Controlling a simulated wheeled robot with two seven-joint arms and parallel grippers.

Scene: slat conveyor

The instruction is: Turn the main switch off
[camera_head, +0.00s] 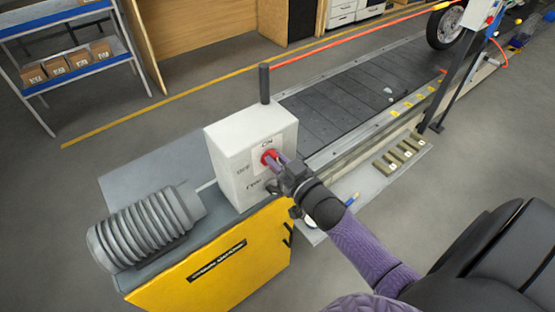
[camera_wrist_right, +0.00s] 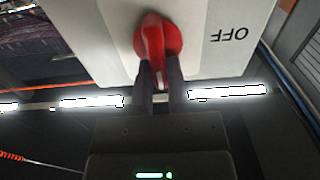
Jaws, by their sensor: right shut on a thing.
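The main switch is a red rotary knob (camera_head: 268,157) on the front of a white box (camera_head: 233,170). My left gripper is not in view.
The box stands on a yellow-sided conveyor base (camera_head: 225,265) beside a ribbed grey motor (camera_head: 145,230). A dark post (camera_head: 264,83) rises behind the box. The slat conveyor (camera_head: 350,95) runs back right. A blue shelf (camera_head: 65,45) with cartons stands back left.

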